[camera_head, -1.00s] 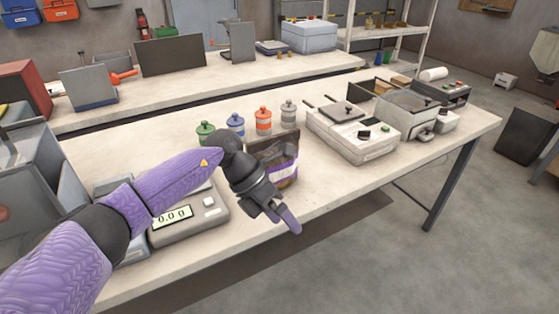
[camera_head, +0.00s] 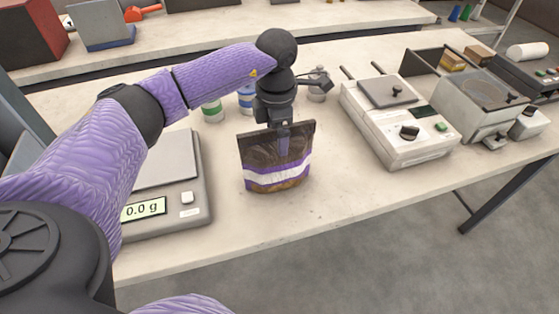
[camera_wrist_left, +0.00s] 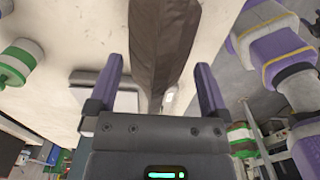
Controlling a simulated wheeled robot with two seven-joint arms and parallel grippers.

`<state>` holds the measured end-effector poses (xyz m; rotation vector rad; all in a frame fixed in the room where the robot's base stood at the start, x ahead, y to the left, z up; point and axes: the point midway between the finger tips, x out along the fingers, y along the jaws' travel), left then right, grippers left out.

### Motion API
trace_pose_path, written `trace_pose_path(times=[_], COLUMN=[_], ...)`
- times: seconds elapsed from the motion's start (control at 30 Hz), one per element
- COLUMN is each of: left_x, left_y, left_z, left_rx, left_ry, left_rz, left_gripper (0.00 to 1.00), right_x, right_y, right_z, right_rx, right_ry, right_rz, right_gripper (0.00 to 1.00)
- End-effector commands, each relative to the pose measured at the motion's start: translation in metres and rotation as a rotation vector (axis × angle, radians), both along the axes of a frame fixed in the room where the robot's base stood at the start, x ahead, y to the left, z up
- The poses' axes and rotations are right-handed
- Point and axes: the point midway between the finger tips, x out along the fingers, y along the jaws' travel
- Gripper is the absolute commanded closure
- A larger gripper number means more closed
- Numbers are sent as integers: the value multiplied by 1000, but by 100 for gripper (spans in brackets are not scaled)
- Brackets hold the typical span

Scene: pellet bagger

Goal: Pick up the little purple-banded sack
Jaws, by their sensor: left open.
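The little sack (camera_head: 277,178) stands upright on the bench, dark brown with a purple-and-white band across its lower front. My left gripper (camera_head: 284,146) points down over the middle of its top edge, in front of its upper part in the head view. In the left wrist view, the dark sack (camera_wrist_left: 160,40) shows between the two purple fingers of my left gripper (camera_wrist_left: 160,85). The fingers are open, with a gap on both sides of the sack. My right gripper is not in view.
A scale (camera_head: 183,205) reading 0.0 g stands left of the sack. A white sealer-like machine (camera_head: 398,125) stands to the right. The bench in front of the sack is clear.

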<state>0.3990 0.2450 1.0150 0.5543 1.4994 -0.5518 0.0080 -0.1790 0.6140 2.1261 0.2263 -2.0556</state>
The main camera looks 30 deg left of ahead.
Motion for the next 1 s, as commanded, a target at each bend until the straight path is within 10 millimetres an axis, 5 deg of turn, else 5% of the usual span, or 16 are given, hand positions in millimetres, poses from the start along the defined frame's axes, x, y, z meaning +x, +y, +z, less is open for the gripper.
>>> trace_pose_path(times=[0.13, 0.4, 0.87, 1.0], left_x=[0, 0, 0, 1], left_y=[0, 0, 0, 0], left_z=[-29, -33, -33, -33], left_rx=[-1, -1, -1, -1], left_ry=[3, -1, 0, -2], left_rz=[0, 0, 1, 1], left_gripper=[0, 0, 97, 100], right_x=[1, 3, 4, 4], right_y=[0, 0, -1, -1], right_z=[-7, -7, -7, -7], right_rx=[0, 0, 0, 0], right_ry=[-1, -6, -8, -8], right_rz=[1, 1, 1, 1], right_gripper=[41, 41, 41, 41])
